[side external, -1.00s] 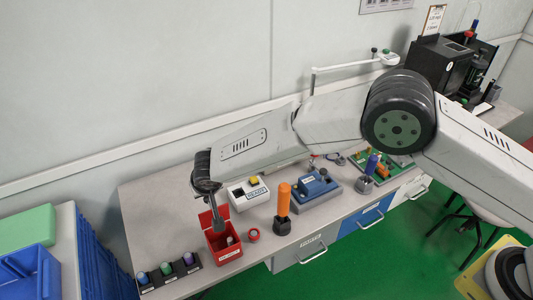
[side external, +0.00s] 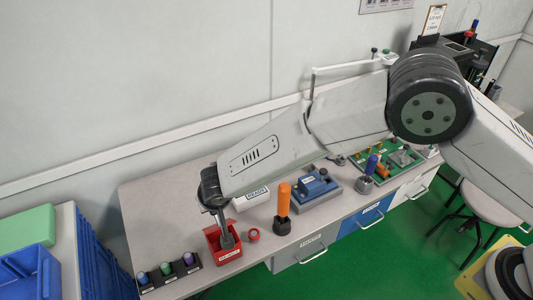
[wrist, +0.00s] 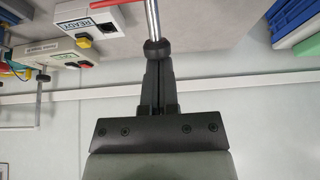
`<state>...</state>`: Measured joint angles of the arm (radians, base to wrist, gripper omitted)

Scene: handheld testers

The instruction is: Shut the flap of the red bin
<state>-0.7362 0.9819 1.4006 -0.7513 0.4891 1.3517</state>
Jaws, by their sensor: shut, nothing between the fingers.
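The red bin (side external: 224,255) stands at the near left end of the bench in the side view, with a white label on its front. Its red flap (side external: 212,238) still seems raised at the back left, largely hidden by my gripper. My gripper (side external: 228,241) points down over the bin's opening, shut and empty. I cannot tell whether it touches the flap. In the wrist view my gripper (wrist: 157,46) shows closed fingers, with a silver rod (wrist: 152,18) extending beyond them to the top edge.
A rack of capped pieces (side external: 168,272) stands left of the bin. A red ring (side external: 253,234), an orange cylinder in a dark holder (side external: 283,205) and a blue device (side external: 315,188) lie to its right. The white READY box (side external: 250,198) is behind, partly covered by my arm.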

